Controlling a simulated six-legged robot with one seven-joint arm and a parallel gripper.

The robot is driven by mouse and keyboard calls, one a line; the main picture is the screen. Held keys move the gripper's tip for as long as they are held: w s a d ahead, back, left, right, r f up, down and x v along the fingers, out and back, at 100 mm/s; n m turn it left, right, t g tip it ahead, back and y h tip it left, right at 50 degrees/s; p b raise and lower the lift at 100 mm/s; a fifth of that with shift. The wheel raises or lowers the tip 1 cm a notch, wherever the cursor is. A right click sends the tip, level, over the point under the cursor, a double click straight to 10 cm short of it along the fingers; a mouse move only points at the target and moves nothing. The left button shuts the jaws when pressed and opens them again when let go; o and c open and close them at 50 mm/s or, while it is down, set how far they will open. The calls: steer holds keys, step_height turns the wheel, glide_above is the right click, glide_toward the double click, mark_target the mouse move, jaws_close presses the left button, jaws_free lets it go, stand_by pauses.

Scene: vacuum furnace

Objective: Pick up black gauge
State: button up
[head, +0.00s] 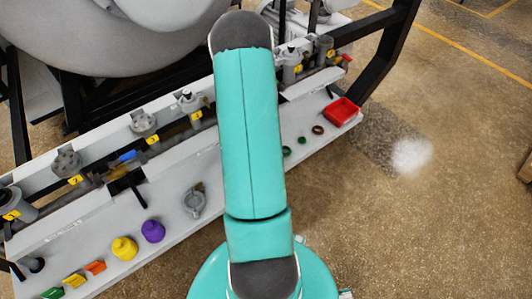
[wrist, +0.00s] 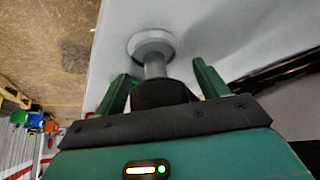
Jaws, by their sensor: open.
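In the wrist view, the black gauge (wrist: 165,94) shows as a dark body with a grey stem and a round grey flange on a pale surface. My gripper (wrist: 161,72) has its two green fingers apart, one on each side of the gauge. A gap shows between the stem and each finger. The gauge's lower part is hidden by my gripper's body. In the head view, my arm covers the middle of the shelf, and I cannot make out the gripper or this gauge there.
The light grey shelf (head: 172,216) holds a purple piece (head: 152,231), a yellow piece (head: 124,248), a grey clamp (head: 194,204) and small coloured blocks. A red bin (head: 341,112) stands at its right end. Pipework with yellow tags runs behind. Floor at right is clear.

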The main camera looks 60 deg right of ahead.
steer(key=shift+s+a+r, duration=0.1)
steer(key=c, duration=1.2)
